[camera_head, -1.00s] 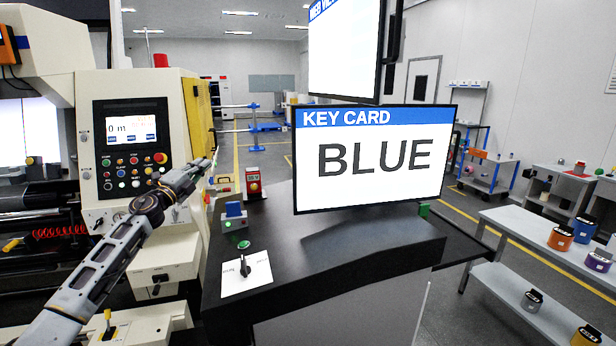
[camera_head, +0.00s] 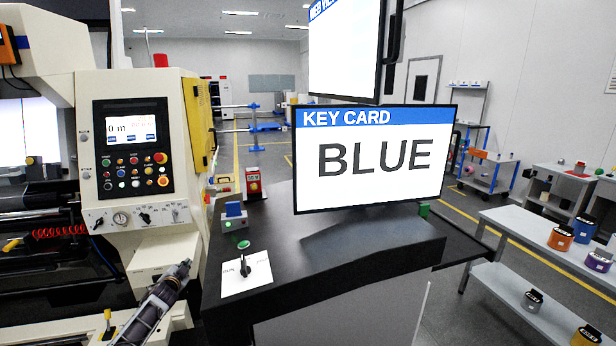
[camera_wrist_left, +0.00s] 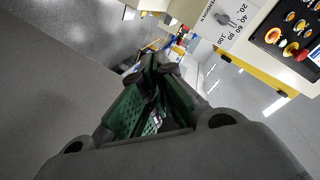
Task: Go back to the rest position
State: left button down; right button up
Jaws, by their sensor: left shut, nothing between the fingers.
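My left gripper (camera_head: 184,267) is low at the lower left in the head view, in front of the cream machine and left of the black desk. It points up and to the right, and nothing shows in its grasp. In the left wrist view my left gripper (camera_wrist_left: 158,62) has its green-padded fingers together at the tips, with no object between them. My right gripper is in neither view.
The cream machine (camera_head: 165,245) with its button panel stands close at left. Shelves (camera_head: 530,250) stand at right.

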pick_arm(q)
jog(key=s+d+f+n+g, duration=0.1)
jog(key=s+d+f+g, duration=0.15)
jog(key=s+f, duration=0.9)
jog(key=s+d+f+n+g+h, duration=0.1)
jog(key=s+d+f+n+g, duration=0.15)
jog(key=s+f, duration=0.9)
jog(key=s+d+f+n+g, duration=0.1)
jog(key=s+d+f+g, duration=0.15)
jog(key=s+f, duration=0.95)
jog(key=s+d+f+g, duration=0.2)
jog(key=s+d+f, duration=0.2)
jog(key=s, duration=1)
jog(key=s+d+f+g+h, duration=0.1)
jog(key=s+d+f, duration=0.4)
jog(key=s+f, duration=0.5)
jog(key=s+d+f+g, duration=0.3)
jog(key=s+f, duration=0.4)
jog(key=s, duration=1)
jog(key=shift+s+d+h, duration=0.4)
jog(key=shift+d, duration=0.5)
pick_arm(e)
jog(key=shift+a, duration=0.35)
pick_arm(q)
jog(key=shift+n, duration=0.25)
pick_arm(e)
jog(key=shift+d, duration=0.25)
